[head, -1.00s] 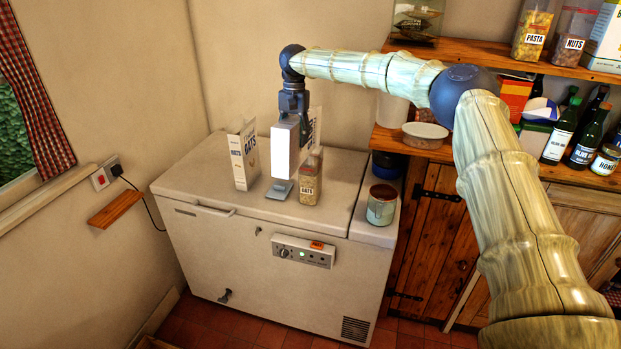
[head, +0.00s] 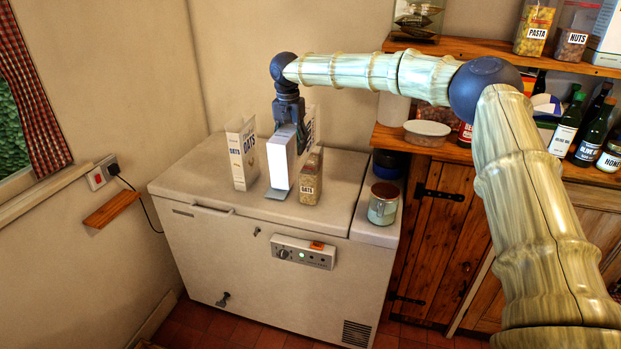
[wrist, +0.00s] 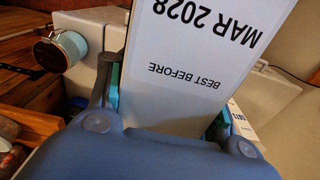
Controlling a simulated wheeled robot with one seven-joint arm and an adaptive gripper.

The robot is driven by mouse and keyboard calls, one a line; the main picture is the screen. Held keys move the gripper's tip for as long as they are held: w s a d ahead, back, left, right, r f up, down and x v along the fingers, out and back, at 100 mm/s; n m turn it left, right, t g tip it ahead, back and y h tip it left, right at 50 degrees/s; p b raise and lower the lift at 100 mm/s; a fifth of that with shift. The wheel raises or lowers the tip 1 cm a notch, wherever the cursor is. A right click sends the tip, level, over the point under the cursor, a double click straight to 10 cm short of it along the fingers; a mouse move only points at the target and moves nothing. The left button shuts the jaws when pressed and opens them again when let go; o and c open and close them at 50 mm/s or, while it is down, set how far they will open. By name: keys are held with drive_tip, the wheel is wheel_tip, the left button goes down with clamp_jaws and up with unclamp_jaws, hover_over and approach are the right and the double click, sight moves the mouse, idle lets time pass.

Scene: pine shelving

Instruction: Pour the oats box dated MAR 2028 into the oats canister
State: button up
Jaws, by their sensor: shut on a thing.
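My gripper (head: 288,122) points down and is shut on a white oats box (head: 281,163). In the wrist view the box (wrist: 185,70) shows "BEST BEFORE MAR 2028", upside down in the picture, between the fingers. The box is upright, low over the white chest freezer's lid; I cannot tell whether its bottom touches. The oats canister (head: 310,180), clear with tan contents and an OATS label, stands just right of the box. A second oats box (head: 241,157) stands upright on the lid to the left. Its date is not visible.
The freezer (head: 200,240) has a flat grey piece (head: 278,193) on its lid beneath the held box. Wooden shelves (head: 455,150) with bottles and jars are to the right. The lid's front left is clear.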

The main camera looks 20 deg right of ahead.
drive_tip(key=f+t+h+b, duration=0.1)
drive_tip(key=f+b, duration=0.1)
drive_tip(key=b, duration=0.1)
drive_tip(key=s+a+f+t+b, duration=0.1)
drive_tip(key=f+b, duration=0.1)
drive_tip(key=f, duration=0.1)
drive_tip(key=s+f+t+h+b, duration=0.1)
drive_tip(key=f+t+b, duration=0.1)
drive_tip(key=b, duration=0.1)
drive_tip(key=shift+s+a+f+h+b, duration=0.25)
drive_tip(key=shift+a+f+h+b, duration=0.05)
drive_tip(key=shift+a+f+b, duration=0.1)
drive_tip(key=shift+r, duration=0.1)
drive_tip(key=shift+f+t+h+b, duration=0.3)
drive_tip(key=shift+f+t+b, duration=0.1)
drive_tip(key=shift+f+b, duration=0.4)
wheel_tip(320, 180, down, 4)
drive_tip(key=t+h+b, duration=0.1)
drive_tip(key=t+b, duration=0.1)
drive_tip(key=b, duration=0.2)
drive_tip(key=t+h+b, duration=0.2)
drive_tip(key=b, duration=0.2)
drive_tip(key=shift+w+d+f, duration=0.1)
drive_tip(key=shift+w, duration=0.05)
